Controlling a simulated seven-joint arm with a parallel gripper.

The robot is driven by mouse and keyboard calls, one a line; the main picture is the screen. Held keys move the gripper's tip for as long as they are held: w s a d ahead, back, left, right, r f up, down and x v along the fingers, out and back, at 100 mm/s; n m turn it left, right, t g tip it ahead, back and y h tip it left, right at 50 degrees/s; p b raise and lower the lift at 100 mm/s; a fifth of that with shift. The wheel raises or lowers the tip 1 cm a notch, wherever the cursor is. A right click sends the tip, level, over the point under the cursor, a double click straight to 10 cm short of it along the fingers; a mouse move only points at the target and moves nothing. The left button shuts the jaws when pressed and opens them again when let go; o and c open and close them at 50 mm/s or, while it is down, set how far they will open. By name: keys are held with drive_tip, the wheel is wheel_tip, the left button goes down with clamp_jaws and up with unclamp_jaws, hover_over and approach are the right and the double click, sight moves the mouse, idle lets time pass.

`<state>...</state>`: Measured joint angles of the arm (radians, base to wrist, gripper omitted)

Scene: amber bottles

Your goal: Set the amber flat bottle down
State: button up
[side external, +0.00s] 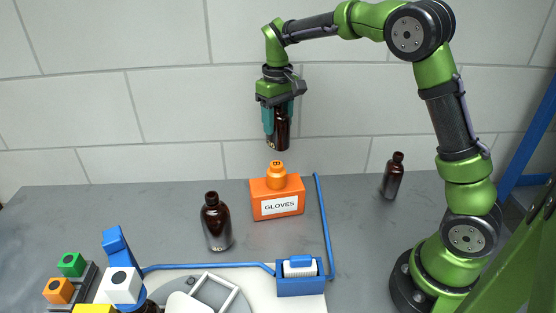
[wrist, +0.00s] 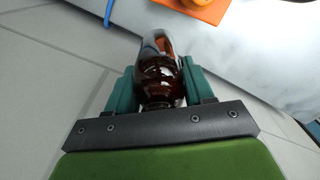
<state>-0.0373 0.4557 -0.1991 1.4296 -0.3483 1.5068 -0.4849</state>
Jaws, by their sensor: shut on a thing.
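An amber bottle (side external: 280,134) hangs in my gripper (side external: 278,115), well above the table, behind and above the orange gloves box. My gripper's teal fingers are shut on the bottle. In the wrist view the same bottle (wrist: 160,75) lies between both fingers (wrist: 158,85). Its lower end points away from the gripper, and its top is partly hidden by the gripper. Two other amber bottles stand upright on the table: one (side external: 216,223) left of the gloves box and one (side external: 392,177) at the right near the wall. I cannot tell from its shape whether the held bottle is flat.
The orange gloves box (side external: 265,206) with an orange weight (side external: 276,175) on top stands below the held bottle. A blue tube (side external: 322,220) runs beside it to a blue holder with a brush (side external: 301,284). Coloured-cube blocks (side external: 71,265) stand front left. The grey table (side external: 120,215) is clear at back left.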

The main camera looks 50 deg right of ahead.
drive_tip(key=w+a+f+n, duration=0.1)
drive_tip(key=w+a+n, duration=0.4)
drive_tip(key=w+a, duration=0.55)
drive_tip(key=a+f+n, duration=0.3)
drive_tip(key=a, duration=0.6)
drive_tip(key=a+f+n, duration=0.2)
drive_tip(key=a+f, duration=0.1)
drive_tip(key=a, duration=0.6)
drive_tip(key=shift+s+d+f, duration=0.1)
drive_tip(key=shift+s+f, duration=0.05)
drive_tip(key=shift+f, duration=1.45)
drive_tip(key=shift+s+d+f, duration=0.1)
drive_tip(key=shift+s+f, duration=0.05)
drive_tip(key=shift+f, duration=1.45)
drive_tip(key=shift+f, duration=0.15)
drive_tip(key=o, duration=1.1)
